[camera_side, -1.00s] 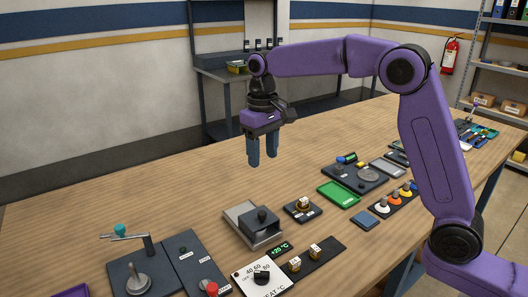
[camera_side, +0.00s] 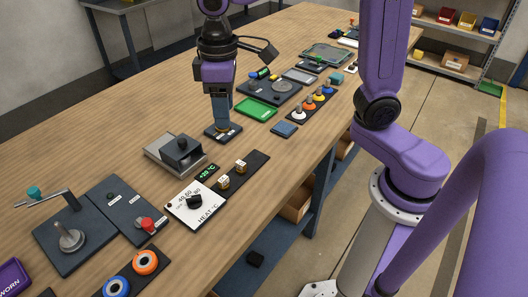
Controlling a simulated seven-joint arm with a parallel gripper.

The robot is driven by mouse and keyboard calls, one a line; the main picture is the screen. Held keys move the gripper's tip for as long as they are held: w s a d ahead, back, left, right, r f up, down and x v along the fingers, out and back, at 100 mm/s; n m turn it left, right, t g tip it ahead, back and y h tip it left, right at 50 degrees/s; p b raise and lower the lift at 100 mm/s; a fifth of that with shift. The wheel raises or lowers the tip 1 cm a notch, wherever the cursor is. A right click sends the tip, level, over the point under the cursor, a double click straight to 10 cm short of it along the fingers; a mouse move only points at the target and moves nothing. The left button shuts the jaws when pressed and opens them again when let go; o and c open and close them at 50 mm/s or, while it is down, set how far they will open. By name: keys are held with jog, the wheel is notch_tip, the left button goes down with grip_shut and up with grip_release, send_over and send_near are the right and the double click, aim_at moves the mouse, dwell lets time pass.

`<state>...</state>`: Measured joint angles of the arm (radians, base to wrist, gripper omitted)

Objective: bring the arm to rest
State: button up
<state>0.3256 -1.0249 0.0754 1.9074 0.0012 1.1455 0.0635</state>
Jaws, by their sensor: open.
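My gripper (camera_side: 221,121) is at the end of my purple arm and points straight down, with its blue fingers open. The fingertips are at a small dark plate (camera_side: 209,134), low over it or around what stands on it. The fingers overlap in this view and hide most of the middle of the plate. A small brass-coloured edge shows at the fingertips. I cannot tell whether the fingers touch it.
Left of my gripper stands a grey box with a dark block (camera_side: 182,150). Behind it are a green tray (camera_side: 256,109) and a row of coloured knobs (camera_side: 312,103). A heat dial panel (camera_side: 195,204) and a lever panel (camera_side: 72,236) are nearer. Bare wood lies at left.

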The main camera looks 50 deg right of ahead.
jog(key=s+d+f+n, duration=0.2)
jog(key=s+d, duration=0.3)
jog(key=s, duration=0.5)
jog(key=s+d+f+n, duration=0.3)
jog(key=s+d, duration=0.2)
jog(key=s, duration=0.4)
jog(key=shift+s+f, duration=0.25)
jog(key=shift+s, duration=0.15)
jog(key=shift+d, duration=0.1)
